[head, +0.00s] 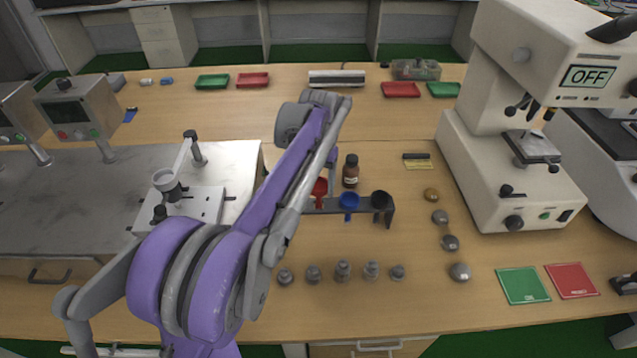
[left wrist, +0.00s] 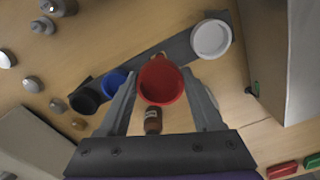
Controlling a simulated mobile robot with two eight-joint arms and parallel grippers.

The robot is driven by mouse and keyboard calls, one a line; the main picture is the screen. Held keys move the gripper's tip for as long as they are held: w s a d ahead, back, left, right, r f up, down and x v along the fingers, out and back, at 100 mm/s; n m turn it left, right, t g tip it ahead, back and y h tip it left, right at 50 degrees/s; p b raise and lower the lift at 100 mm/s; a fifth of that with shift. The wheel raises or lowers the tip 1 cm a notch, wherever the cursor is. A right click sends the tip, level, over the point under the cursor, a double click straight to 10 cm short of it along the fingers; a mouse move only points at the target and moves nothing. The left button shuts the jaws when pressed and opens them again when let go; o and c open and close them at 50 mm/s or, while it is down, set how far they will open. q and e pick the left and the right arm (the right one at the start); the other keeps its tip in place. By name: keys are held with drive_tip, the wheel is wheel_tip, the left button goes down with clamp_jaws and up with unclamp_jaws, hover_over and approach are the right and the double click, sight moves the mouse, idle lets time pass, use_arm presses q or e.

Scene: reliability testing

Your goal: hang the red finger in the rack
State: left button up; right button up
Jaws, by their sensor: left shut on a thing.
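The red finger (left wrist: 160,82), a round cup seen from above, is between the fingers of my left gripper (left wrist: 161,78), which is shut on it. It also shows in the head view (head: 320,187), partly behind my arm. The dark grey rack (head: 365,210) stands on the table. A blue finger (head: 349,201) and a black finger (head: 380,199) sit in it. In the left wrist view the red finger overlaps the rack (left wrist: 180,52) between the blue finger (left wrist: 113,82) and a white finger (left wrist: 211,38). I cannot tell whether it touches the rack. My right gripper is not in view.
A brown bottle (head: 350,171) stands just behind the rack. Several metal weights (head: 342,271) line the table in front, with round knobs (head: 450,242) to the right. A white machine with an OFF display (head: 520,170) stands at right. Bare table lies between.

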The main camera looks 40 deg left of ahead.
use_arm(q)
drive_tip(key=shift+f, duration=0.1)
drive_tip(key=shift+f+b, duration=0.85)
drive_tip(key=shift+f, duration=0.75)
drive_tip(key=shift+f, duration=0.1)
drive_tip(key=shift+f+b, duration=0.3)
drive_tip(key=shift+f, duration=0.25)
drive_tip(key=o, duration=1.5)
